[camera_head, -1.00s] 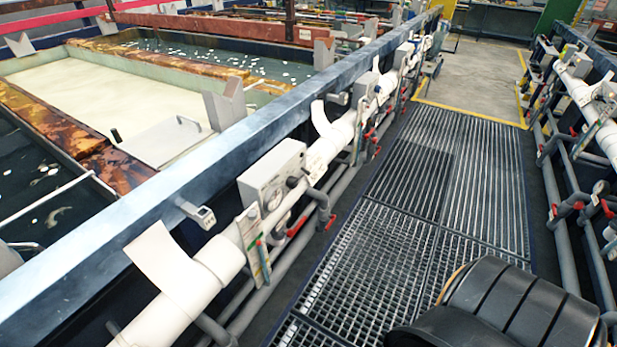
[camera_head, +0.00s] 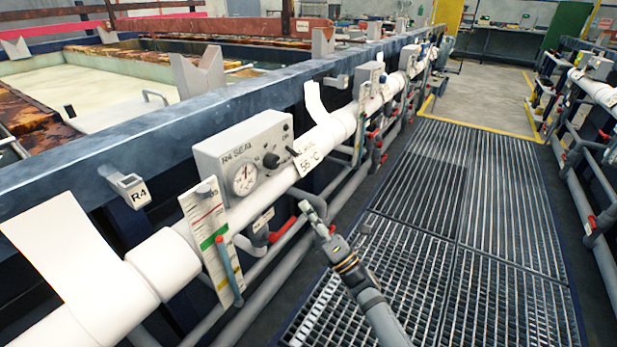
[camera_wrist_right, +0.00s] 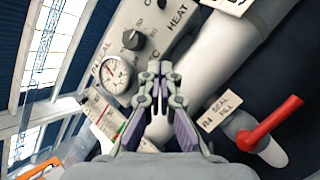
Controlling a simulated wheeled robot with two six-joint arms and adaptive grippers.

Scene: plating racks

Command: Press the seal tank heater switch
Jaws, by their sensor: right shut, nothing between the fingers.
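The grey R4 seal control box (camera_head: 222,152) is fixed beside the white pipe, left of centre in the head view. It carries a round gauge (camera_head: 244,179) and a black knob (camera_head: 271,160). A small dark lever (camera_head: 292,151) sticks out near its right end. In the wrist view the box (camera_wrist_right: 150,62) shows the gauge (camera_wrist_right: 113,73), the knob (camera_wrist_right: 134,40) and the word HEAT; a small switch (camera_wrist_right: 163,4) is partly cut off at the top edge. My right gripper (camera_head: 306,208) is shut and empty, in front of the box and apart from the knob. My left gripper is out of view.
The white pipe (camera_head: 325,140) runs along the rail. A 55 °C tag (camera_head: 310,159), a coloured level strip (camera_head: 207,232) and red valve handles (camera_head: 284,230) are close by. The grated walkway (camera_head: 440,210) is clear. A second pipe line (camera_head: 600,92) runs at the right.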

